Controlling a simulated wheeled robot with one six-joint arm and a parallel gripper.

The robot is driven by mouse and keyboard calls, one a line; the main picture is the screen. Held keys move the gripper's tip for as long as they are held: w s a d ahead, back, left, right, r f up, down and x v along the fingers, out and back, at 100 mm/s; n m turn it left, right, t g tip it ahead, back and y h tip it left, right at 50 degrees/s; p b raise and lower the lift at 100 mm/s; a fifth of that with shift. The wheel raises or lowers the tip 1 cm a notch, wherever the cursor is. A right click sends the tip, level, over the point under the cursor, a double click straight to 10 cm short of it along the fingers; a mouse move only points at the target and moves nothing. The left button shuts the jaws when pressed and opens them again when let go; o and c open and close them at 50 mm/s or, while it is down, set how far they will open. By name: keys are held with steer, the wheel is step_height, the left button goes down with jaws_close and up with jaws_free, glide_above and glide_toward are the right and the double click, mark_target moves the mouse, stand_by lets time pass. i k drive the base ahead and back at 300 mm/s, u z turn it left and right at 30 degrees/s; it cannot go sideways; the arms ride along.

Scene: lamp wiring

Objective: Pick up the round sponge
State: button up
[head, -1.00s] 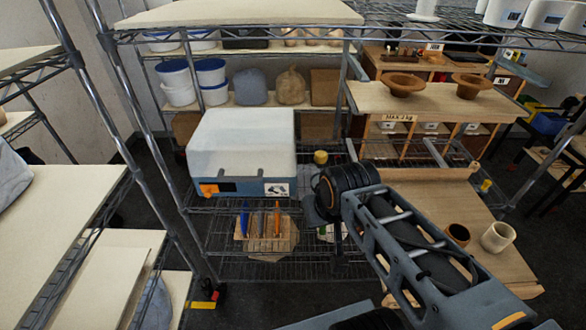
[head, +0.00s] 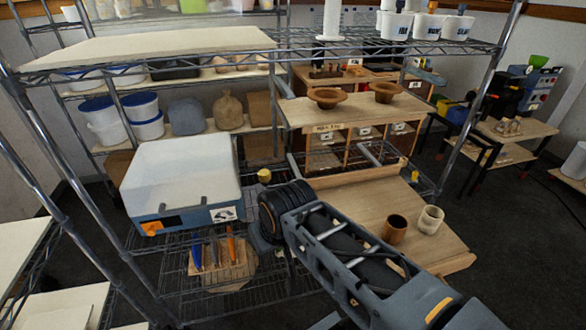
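A small yellow round thing (head: 264,175) stands on the wire shelf, just right of the white-topped blue box; it may be the round sponge, but it is too small to be sure. My arm reaches in from the lower right, and its dark joint lies just below and right of the yellow thing in the picture. My gripper's fingers do not show; they seem hidden behind or below my arm.
The white-topped blue box (head: 181,185) stands on the wire rack. Below it a wooden holder (head: 222,266) carries several coloured tools. A brown cup (head: 395,230) and a pale cup (head: 430,219) stand on a wooden board (head: 365,205). Open floor lies at the right.

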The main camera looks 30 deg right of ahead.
mark_target(264, 175)
steer(key=z, duration=0.35)
steer(key=i, duration=0.85)
steer(key=u, duration=0.2)
